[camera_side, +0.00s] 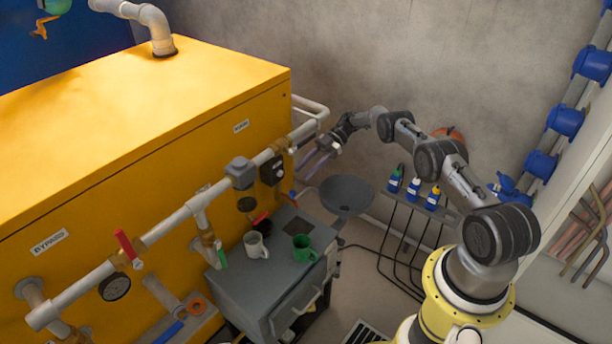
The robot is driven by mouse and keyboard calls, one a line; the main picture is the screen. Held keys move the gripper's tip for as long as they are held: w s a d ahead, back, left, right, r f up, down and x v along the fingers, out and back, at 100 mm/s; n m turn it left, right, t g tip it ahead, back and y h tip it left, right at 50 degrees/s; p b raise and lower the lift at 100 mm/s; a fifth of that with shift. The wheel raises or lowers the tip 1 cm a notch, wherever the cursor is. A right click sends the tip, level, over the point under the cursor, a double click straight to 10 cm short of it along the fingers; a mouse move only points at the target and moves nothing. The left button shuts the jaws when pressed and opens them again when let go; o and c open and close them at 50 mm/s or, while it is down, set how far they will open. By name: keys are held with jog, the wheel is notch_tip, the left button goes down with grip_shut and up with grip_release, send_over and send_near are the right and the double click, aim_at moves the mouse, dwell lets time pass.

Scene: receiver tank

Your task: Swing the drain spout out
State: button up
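My gripper (328,146) is at the end of my arm, close to the right end of the yellow tank and its pipework. It is small here, and I cannot tell whether its fingers are open or shut. Thin purple-grey bars (314,163) lie just below and left of it, beside the pipe end. They may be the drain spout, but I cannot tell for sure, nor whether my gripper touches them. A dark grey round basin (347,193) stands below my gripper.
The yellow tank (120,110) fills the left, with a grey pipe (172,222) and valves along its front. A grey cabinet (275,268) carries a white mug (255,245) and a green mug (304,248). Small bottles (413,189) stand on a shelf right of the basin.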

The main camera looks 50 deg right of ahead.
jog(key=shift+r, duration=1.65)
